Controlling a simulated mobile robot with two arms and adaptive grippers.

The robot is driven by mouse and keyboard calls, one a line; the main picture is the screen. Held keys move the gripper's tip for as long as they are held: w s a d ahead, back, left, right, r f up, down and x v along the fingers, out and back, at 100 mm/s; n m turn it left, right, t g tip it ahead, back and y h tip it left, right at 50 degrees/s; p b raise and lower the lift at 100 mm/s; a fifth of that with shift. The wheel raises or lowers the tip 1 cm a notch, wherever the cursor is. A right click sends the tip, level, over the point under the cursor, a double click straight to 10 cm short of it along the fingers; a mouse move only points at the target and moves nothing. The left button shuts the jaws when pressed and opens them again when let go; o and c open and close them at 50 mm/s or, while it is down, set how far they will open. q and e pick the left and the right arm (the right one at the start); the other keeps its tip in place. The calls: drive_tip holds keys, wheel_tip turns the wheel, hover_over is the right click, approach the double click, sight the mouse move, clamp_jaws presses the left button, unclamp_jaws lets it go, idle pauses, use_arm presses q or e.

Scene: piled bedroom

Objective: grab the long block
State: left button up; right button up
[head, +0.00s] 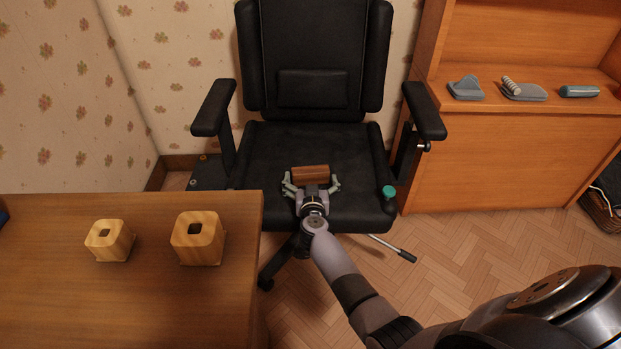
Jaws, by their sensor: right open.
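The long block (311,172) is a reddish-brown wooden bar. It lies crosswise on the seat of the black office chair (265,150). My right gripper (311,180) reaches over the front of the seat, its greenish fingers spread apart at either side of the block. The gripper is open, and its palm is just on the near side of the block. I cannot tell whether a finger touches the block. My left gripper is not in view.
A teal-topped item (389,192) sits at the seat's right front edge. Chair armrests flank the seat. A wooden table (150,290) at the left bears two light wooden blocks (110,240) (198,238). A wooden cabinet (510,160) with small grey items stands right.

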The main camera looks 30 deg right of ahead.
drive_tip(key=shift+c, duration=0.5)
drive_tip(key=c, duration=0.8)
drive_tip(key=shift+w+r, duration=0.1)
drive_tip(key=shift+c, duration=0.2)
